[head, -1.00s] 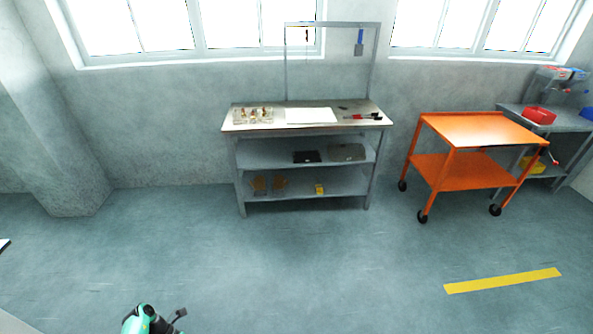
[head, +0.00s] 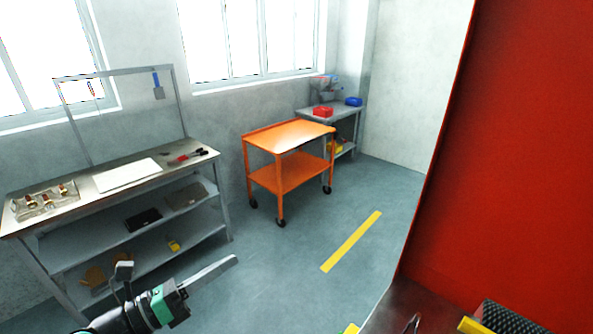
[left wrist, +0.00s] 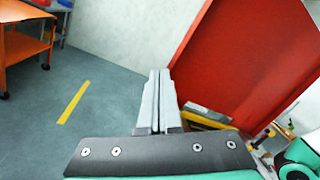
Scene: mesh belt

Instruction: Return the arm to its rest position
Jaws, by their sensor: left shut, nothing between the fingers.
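My left gripper (head: 232,263) extends up and right from the bottom left of the head view. Its long grey fingers are together with nothing between them. In the left wrist view its shut fingers (left wrist: 160,74) point away over the floor, beside the red panel. A green and dark arm part (left wrist: 300,155) shows at the lower right of that view. I cannot make out my right gripper in either view.
A large red panel (head: 460,150) fills the right, with a dark mesh surface (head: 510,318) below it. A workbench (head: 80,208) stands at left, an orange cart (head: 290,140) mid-picture, and a grey bench (head: 345,112) behind. Floor near the yellow stripe (head: 350,242) is clear.

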